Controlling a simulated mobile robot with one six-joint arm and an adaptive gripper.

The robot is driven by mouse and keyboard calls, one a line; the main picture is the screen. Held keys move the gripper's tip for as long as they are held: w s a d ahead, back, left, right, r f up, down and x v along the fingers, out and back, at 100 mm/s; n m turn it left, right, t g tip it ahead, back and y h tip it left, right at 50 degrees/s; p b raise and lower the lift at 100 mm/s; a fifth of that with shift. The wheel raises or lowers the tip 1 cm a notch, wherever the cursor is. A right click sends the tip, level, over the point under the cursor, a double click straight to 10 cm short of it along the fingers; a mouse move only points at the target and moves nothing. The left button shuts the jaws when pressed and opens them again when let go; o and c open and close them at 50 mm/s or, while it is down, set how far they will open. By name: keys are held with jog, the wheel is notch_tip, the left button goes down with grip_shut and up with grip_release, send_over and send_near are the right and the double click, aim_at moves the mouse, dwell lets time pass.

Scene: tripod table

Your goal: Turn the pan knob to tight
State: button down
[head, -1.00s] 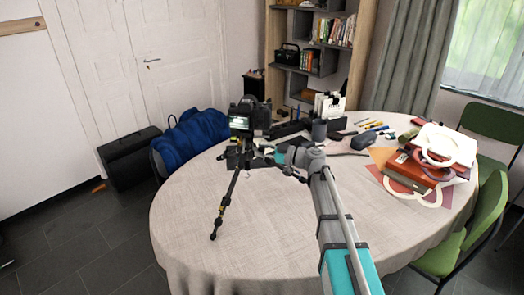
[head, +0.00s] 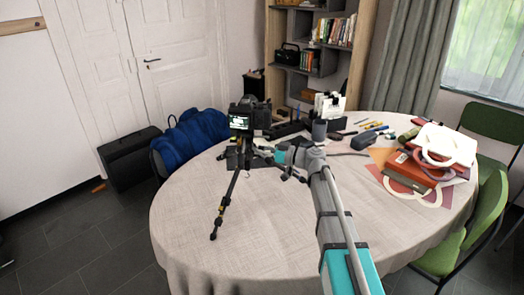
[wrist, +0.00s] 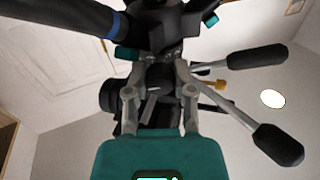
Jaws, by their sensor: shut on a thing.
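The black tripod (head: 230,192) stands on the round table with a camera (head: 242,117) on top. My gripper (head: 266,152) reaches in from the right, just below the camera. In the wrist view, my gripper's fingers (wrist: 159,72) are closed in at the underside of the dark tripod head (wrist: 165,28). They are shut on a small part there, which I take to be the pan knob; it is mostly hidden by the fingers and shadow. Two handles with black grips (wrist: 278,143) extend to the right, and a small brass-coloured knob (wrist: 220,85) sits between them.
The table (head: 215,260) has clear cloth at the front. Books and papers (head: 410,172) lie at its right, and tools and small items (head: 365,130) lie toward the back. A tripod leg (wrist: 45,22) crosses the upper left of the wrist view. Green chairs (head: 480,225) stand at right.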

jog(key=shift+m, duration=0.3)
jog(key=shift+c, duration=2.2)
grip_release()
jog(key=v, duration=1.2)
